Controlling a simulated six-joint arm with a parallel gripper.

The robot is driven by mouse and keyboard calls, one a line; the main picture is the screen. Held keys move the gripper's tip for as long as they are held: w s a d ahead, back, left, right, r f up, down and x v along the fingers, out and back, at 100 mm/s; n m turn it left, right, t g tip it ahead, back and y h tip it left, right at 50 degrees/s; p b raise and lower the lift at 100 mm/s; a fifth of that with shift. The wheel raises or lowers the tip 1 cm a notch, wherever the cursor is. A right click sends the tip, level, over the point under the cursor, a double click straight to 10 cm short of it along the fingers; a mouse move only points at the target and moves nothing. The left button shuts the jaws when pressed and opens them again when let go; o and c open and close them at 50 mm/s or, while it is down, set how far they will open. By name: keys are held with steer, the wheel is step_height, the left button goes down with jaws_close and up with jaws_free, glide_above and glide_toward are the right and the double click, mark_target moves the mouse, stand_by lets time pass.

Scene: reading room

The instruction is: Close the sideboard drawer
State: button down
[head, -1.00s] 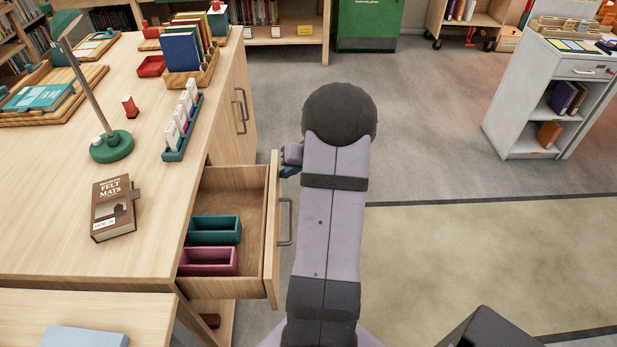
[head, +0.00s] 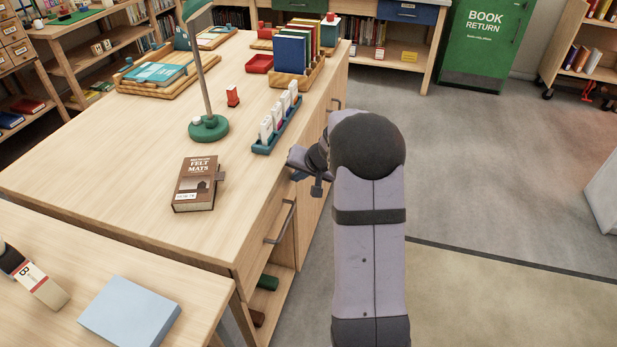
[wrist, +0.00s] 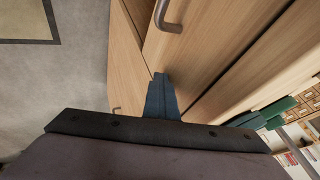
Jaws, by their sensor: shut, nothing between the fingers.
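The sideboard (head: 120,200) is pale wood. Its drawer front (head: 262,238), with a grey bar handle (head: 281,222), sits flush or nearly flush with the sideboard's side, and the drawer's inside is hidden. In the wrist view the drawer front (wrist: 195,50) and its handle (wrist: 168,16) lie just beyond the fingers. My gripper (wrist: 160,80) is shut and empty, its blue fingertips close to the edge of the drawer front; I cannot tell if they touch. In the head view my gripper (head: 298,176) is beside the sideboard, past the handle, partly hidden by my arm.
On the sideboard top stand a green lamp (head: 208,127), a brown book (head: 196,184) and a blue card rack (head: 276,126). A second table (head: 60,262) with a light blue book (head: 130,312) is at the lower left. Floor (head: 470,150) to the right is open.

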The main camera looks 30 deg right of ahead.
steer(key=shift+w+a+r, duration=0.15)
steer(key=shift+w+a, duration=0.1)
steer(key=shift+a, duration=0.05)
steer(key=shift+d, duration=0.1)
steer(key=s+d+r+b, duration=0.2)
steer(key=s+d+r, duration=0.2)
steer(key=s+r, duration=0.3)
steer(key=shift+s+r, duration=0.35)
steer(key=shift+s, duration=0.8)
